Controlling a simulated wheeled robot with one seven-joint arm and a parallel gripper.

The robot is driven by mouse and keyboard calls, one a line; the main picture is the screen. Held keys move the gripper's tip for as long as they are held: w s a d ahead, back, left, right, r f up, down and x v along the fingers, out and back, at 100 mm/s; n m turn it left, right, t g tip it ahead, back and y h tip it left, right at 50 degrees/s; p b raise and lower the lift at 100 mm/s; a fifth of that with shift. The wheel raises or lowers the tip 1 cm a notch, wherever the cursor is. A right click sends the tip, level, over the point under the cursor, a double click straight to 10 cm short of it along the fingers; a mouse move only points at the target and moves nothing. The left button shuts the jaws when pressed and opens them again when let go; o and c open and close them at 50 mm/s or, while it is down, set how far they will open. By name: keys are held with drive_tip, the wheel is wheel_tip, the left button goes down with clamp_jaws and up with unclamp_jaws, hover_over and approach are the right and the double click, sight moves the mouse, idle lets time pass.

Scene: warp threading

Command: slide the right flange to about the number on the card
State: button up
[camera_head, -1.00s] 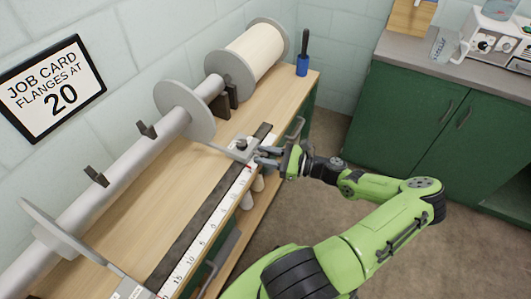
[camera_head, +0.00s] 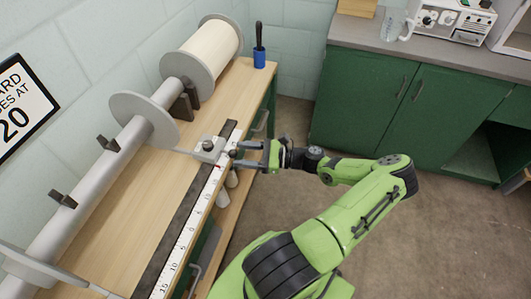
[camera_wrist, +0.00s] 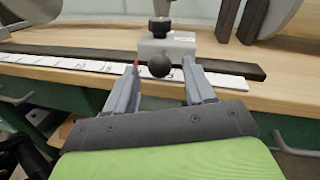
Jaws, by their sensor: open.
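The right flange is a grey disc (camera_head: 143,112) on the long grey roller. A thin bar joins it to a pale sliding block (camera_head: 209,148) on the dark rail. The block has a dark knob on top and a dark ball (camera_wrist: 159,66) on its front. Its red pointer (camera_wrist: 136,63) is at the white scale (camera_head: 186,225), at a mark I cannot read, beyond the 5. The job card (camera_head: 18,108) is partly cut off and shows 20. My gripper (camera_head: 248,155) is open in front of the block, its fingers apart with the ball between and just beyond their tips (camera_wrist: 161,88).
The left flange (camera_head: 35,265) is at the lower left, partly cut off. A cream wound spool (camera_head: 212,48) and a blue pot with a dark-handled tool (camera_head: 259,58) are at the bench's far end. Green cabinets (camera_head: 400,110) stand across open floor.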

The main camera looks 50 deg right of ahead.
drive_tip(key=p+v, duration=0.1)
drive_tip(key=v, duration=1.1)
